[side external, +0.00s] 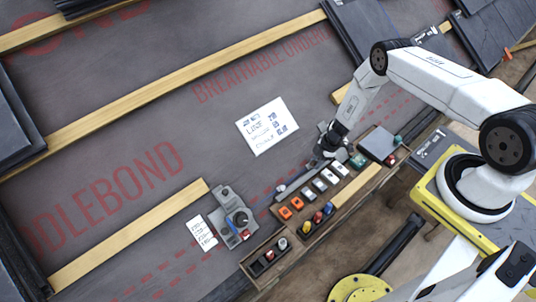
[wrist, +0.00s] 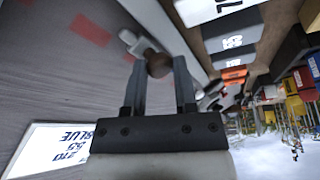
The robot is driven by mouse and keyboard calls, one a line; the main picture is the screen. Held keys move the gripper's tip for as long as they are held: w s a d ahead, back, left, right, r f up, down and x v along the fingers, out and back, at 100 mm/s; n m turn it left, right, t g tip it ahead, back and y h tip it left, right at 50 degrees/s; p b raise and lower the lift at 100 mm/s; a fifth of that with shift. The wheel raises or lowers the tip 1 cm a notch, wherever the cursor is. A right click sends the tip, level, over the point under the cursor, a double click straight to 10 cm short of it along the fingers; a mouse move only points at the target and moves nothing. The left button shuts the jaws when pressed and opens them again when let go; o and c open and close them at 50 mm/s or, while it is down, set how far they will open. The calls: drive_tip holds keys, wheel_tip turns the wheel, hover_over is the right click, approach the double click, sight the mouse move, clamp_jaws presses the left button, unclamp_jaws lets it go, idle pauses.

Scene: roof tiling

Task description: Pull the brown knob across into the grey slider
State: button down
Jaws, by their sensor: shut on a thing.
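My gripper (side external: 327,150) is low over the far end of a long narrow grey bar, which I take to be the grey slider (side external: 296,182). In the wrist view my gripper (wrist: 160,70) has its two dark fingers on either side of the round brown knob (wrist: 157,64), shut on it. A pale grey part (wrist: 128,38) shows just beyond the knob, and a long light grey strip (wrist: 160,25) runs past on the right. The knob is hidden by my gripper in the side view, and the fingers cover part of the mechanism.
A wooden tray (side external: 345,200) beside the bar holds orange, white and grey blocks. A white printed card (side external: 267,126) lies to the left. Wooden battens (side external: 130,240) cross the roof sheet.

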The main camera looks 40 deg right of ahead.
drive_tip(key=d, duration=0.8)
drive_tip(key=shift+d, duration=0.1)
drive_tip(key=shift+c, duration=2.1)
unclamp_jaws()
drive_tip(key=shift+w, duration=0.1)
drive_tip(key=a, duration=3)
drive_tip(key=shift+a, duration=0.3)
